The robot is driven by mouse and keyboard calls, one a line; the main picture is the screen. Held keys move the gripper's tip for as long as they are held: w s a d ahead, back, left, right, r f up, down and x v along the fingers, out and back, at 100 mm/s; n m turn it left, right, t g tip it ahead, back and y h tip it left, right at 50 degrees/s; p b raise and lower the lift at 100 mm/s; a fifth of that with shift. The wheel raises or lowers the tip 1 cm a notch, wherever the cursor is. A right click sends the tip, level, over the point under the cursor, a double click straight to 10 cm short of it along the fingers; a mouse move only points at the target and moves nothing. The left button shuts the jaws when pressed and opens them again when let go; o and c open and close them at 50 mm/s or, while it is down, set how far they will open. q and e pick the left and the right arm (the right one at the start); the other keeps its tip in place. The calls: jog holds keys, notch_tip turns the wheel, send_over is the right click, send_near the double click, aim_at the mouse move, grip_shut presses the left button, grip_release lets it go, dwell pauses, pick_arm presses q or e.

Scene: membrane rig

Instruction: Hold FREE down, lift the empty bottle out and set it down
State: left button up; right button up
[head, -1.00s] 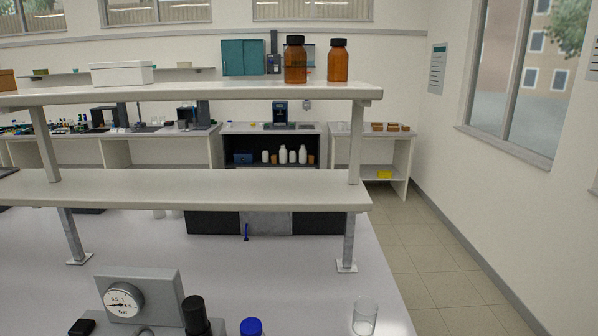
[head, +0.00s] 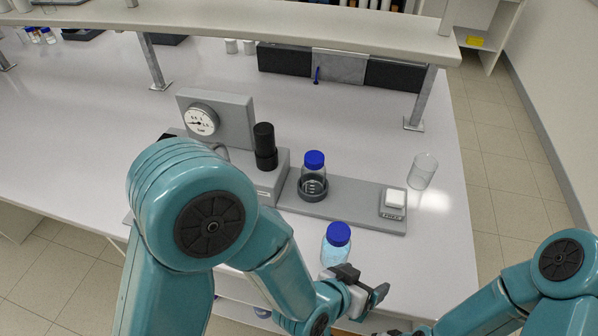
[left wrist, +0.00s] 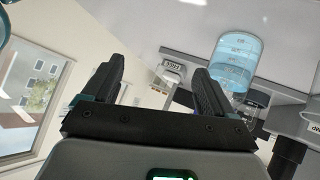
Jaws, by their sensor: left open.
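A clear bottle with a blue cap (head: 314,170) stands upright in a dark ring on the rig's grey base plate (head: 352,209); it looks empty. The white FREE button (head: 393,203) sits at the plate's right end and shows in the left wrist view (left wrist: 172,71). A second blue-capped bottle (head: 336,246), with pale blue liquid, stands in front of the plate; it appears in the left wrist view (left wrist: 236,65). My left gripper (head: 366,283) is open and empty near this second bottle, in front of the FREE button. My right gripper is mostly cut off at the bottom edge.
A pressure gauge (head: 202,121) and a black cylinder (head: 265,147) stand left of the ringed bottle. An empty glass beaker (head: 423,171) stands right of the plate. A shelf (head: 270,24) spans the back on metal posts. The bench at right front is clear.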

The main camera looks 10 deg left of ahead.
pick_arm(q)
jog(key=w+a+r+n+t, duration=0.1)
jog(key=w+r+t, duration=0.5)
jog(key=r, duration=0.5)
jog(key=g+y, duration=0.1)
jog(key=y, duration=0.3)
send_near(317, 157)
jog(key=x, duration=1.2)
jog(key=shift+w+a+f, duration=0.15)
jog(key=shift+a+f, duration=0.15)
jog(key=shift+f, duration=0.2)
jog(key=shift+r, duration=0.1)
jog(key=shift+c, duration=0.6)
jog(key=c, duration=1)
pick_arm(e)
jog(key=shift+w, duration=0.1)
pick_arm(q)
jog(key=shift+c, duration=0.3)
pick_arm(e)
jog(key=shift+c, duration=0.6)
grip_shut()
pick_arm(q)
jog(key=shift+h, duration=0.3)
